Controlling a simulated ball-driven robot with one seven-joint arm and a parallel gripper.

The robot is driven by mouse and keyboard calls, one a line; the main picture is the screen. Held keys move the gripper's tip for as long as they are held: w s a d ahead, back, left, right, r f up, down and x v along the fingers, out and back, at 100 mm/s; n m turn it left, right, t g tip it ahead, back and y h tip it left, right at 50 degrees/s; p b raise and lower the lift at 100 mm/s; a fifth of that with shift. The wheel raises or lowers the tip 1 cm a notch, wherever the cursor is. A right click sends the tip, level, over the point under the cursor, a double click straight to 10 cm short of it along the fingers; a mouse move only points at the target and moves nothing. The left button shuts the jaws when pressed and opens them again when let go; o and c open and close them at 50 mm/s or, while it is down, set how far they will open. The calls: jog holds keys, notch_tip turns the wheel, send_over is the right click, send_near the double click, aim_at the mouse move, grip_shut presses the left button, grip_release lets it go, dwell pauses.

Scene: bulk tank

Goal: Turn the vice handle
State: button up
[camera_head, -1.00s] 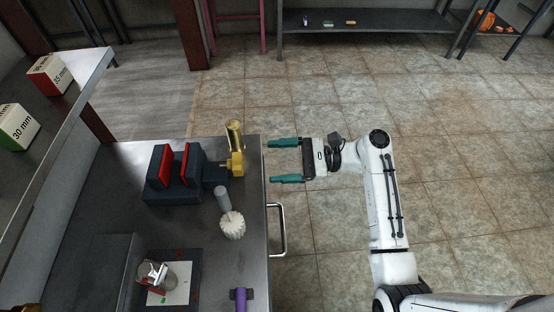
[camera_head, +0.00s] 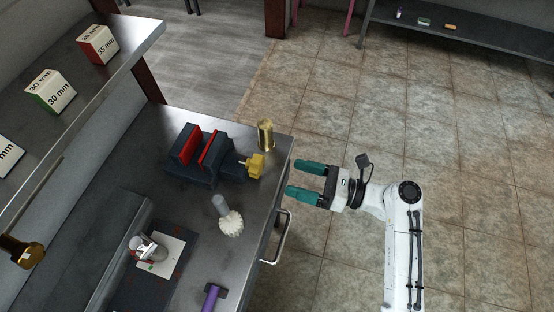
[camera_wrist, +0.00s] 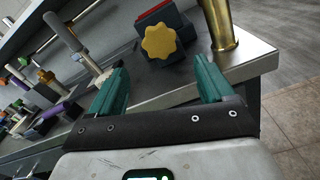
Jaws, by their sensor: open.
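The vice (camera_head: 206,158) is a dark block with red jaw faces on the metal workbench (camera_head: 150,205). Its handle is a yellow star-shaped knob (camera_head: 254,165) on the vice's right side, near the bench edge. The knob also shows in the wrist view (camera_wrist: 158,41), ahead of and between the fingers. My gripper (camera_head: 299,179) has green fingers, is open and empty, and points left toward the knob. It is apart from the knob, near the bench's right edge.
A brass cylinder (camera_head: 265,135) stands just behind the knob and appears beyond the right finger in the wrist view (camera_wrist: 218,24). A white brush (camera_head: 231,223) lies in front of the vice. A drawer handle (camera_head: 282,238) juts from the bench side. Tiled floor is free on the right.

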aim_at(261, 168)
jog(key=p+x, duration=0.1)
jog(key=x, duration=0.8)
jog(key=shift+w+a, duration=0.1)
jog(key=shift+a, duration=0.1)
jog(key=shift+c, duration=0.4)
jog(key=c, duration=1)
jog(key=shift+o, duration=0.2)
jog(key=shift+n, duration=0.4)
